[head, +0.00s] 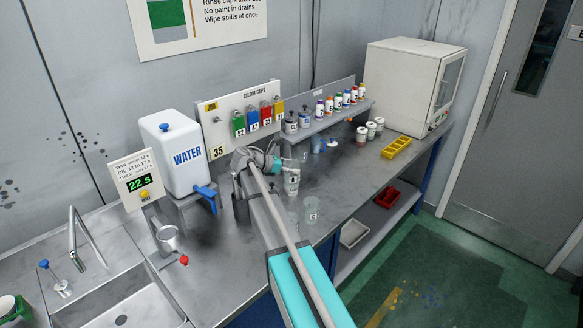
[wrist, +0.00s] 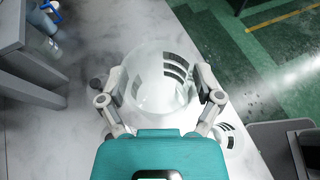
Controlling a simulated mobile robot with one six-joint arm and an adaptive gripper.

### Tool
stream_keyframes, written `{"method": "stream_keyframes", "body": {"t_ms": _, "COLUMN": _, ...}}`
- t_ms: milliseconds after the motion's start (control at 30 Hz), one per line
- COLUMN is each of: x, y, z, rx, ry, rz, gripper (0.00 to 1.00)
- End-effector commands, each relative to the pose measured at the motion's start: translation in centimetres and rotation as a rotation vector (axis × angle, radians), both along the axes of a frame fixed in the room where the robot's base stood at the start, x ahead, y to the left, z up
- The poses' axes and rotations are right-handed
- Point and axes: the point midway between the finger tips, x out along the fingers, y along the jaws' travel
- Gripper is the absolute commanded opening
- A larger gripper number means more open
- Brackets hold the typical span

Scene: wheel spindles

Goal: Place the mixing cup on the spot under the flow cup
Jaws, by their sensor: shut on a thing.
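My gripper (wrist: 162,92) is shut around a clear mixing cup with dark graduation bars (wrist: 150,75) in the wrist view, one finger on each side. In the head view this cup (head: 291,184) shows at the end of my arm, over the middle of the bench, roughly upright. I cannot tell whether it touches the bench. The metal flow cup (head: 168,236) sits on a stand at the front left of the bench, beside the sink. The spot under it is not clearly visible. The flow cup is well to the left of my gripper.
Another clear cup (head: 312,214) stands close in front of the held one. A red-handled piece (head: 184,260) lies beside the stand.

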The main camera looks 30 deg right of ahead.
Motion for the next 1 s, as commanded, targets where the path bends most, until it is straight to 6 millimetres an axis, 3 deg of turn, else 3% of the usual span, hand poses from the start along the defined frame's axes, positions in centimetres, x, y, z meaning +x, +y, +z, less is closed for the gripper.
{"method": "stream_keyframes", "body": {"t_ms": 33, "x": 0.0, "y": 0.0, "z": 1.0, "rx": 0.0, "ry": 0.0, "rz": 0.0, "gripper": 0.37}}
{"method": "stream_keyframes", "body": {"t_ms": 300, "x": 0.0, "y": 0.0, "z": 2.6, "rx": 0.0, "ry": 0.0, "rz": 0.0, "gripper": 0.37}}
{"method": "stream_keyframes", "body": {"t_ms": 1000, "x": 0.0, "y": 0.0, "z": 2.9, "rx": 0.0, "ry": 0.0, "rz": 0.0, "gripper": 0.37}}
